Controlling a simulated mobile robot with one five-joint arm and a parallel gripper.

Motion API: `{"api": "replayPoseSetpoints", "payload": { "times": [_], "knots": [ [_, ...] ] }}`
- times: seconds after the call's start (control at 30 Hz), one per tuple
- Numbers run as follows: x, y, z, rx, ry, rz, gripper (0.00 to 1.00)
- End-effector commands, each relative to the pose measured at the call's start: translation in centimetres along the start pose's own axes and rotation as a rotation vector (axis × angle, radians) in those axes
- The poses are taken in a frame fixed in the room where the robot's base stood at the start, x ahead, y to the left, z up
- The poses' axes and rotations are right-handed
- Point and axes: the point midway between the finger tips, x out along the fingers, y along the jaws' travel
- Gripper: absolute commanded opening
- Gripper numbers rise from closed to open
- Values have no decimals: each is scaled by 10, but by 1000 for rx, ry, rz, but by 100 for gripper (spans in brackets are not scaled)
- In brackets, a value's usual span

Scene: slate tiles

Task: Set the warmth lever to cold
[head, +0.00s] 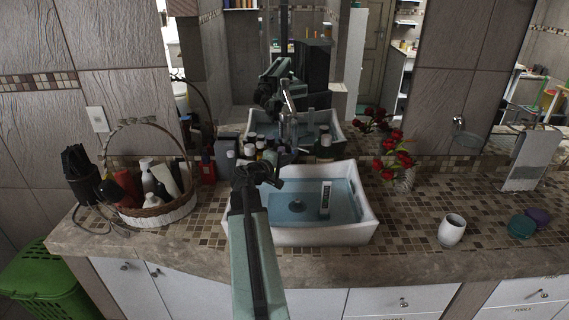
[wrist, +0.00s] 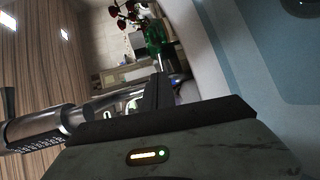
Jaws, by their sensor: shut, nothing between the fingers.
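A chrome tap (head: 287,120) stands behind the white basin (head: 370,215). A thin upright chrome piece at its top looks like the warmth lever (head: 287,98); its exact setting is too small to tell. My gripper (head: 274,178) is over the basin's back left part, in front of the tap and below its top. It is shut and empty. In the wrist view my gripper's dark fingers (wrist: 158,92) point up the picture. A chrome cylinder, seemingly part of the tap (wrist: 45,128), lies to their left. I cannot tell whether they touch.
Several bottles (head: 225,158) crowd the counter left of the tap. A wicker basket (head: 160,212) of bottles stands farther left. Red roses (head: 392,160) are right of the tap. A white cup (head: 452,230) stands right of the basin. The mirror behind reflects my arm.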

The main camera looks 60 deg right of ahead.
Motion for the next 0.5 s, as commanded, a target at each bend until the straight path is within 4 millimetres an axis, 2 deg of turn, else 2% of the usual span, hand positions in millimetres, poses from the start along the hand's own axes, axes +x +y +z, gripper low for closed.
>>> {"api": "replayPoseSetpoints", "payload": {
  "times": [0.03,0.2,0.33,0.5],
  "knots": [
    [15,-2,-2,1,-1,0,0],
    [51,-2,-1,-1,-2,0,0],
    [72,-1,-1,0,-1,0,0],
    [86,-1,-1,0,0,0,0]
  ]
}}
